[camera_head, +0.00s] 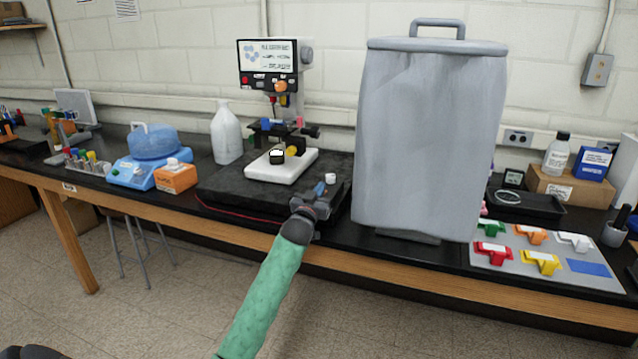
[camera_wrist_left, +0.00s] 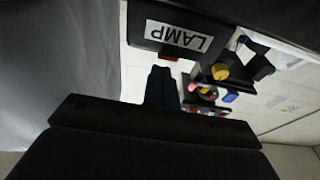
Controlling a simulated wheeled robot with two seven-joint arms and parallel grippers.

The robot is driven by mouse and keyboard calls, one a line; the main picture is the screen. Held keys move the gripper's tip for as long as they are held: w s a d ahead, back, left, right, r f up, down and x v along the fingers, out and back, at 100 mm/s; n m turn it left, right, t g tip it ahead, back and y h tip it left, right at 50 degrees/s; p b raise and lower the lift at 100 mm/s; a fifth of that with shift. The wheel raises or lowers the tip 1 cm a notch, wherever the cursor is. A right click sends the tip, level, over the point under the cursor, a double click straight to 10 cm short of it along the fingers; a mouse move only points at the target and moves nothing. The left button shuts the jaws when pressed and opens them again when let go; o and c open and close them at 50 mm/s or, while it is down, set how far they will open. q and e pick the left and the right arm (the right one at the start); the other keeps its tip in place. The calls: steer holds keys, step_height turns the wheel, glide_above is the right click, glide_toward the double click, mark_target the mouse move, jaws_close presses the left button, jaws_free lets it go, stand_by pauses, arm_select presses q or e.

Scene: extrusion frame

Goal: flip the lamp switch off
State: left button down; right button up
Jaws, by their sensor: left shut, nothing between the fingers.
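In the left wrist view, a black housing (camera_wrist_left: 140,28) carries a white LAMP label (camera_wrist_left: 178,35), seen upside down. A small orange-red piece, which looks like the lamp switch (camera_wrist_left: 168,57), sits at the housing's edge beside the label. My left gripper (camera_wrist_left: 160,70) is shut and empty, its dark fingertips close to the switch. I cannot tell whether they touch it or which way the switch is set. In the head view, my left gripper (camera_head: 320,190) is at the front right of the black base slab (camera_head: 225,190). The switch cannot be made out there. My right gripper is out of view.
An orange box (camera_head: 176,178) and a blue-based device (camera_head: 140,172) stand to the left.

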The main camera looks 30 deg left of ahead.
arm_select(q)
steer(key=shift+f, duration=0.65)
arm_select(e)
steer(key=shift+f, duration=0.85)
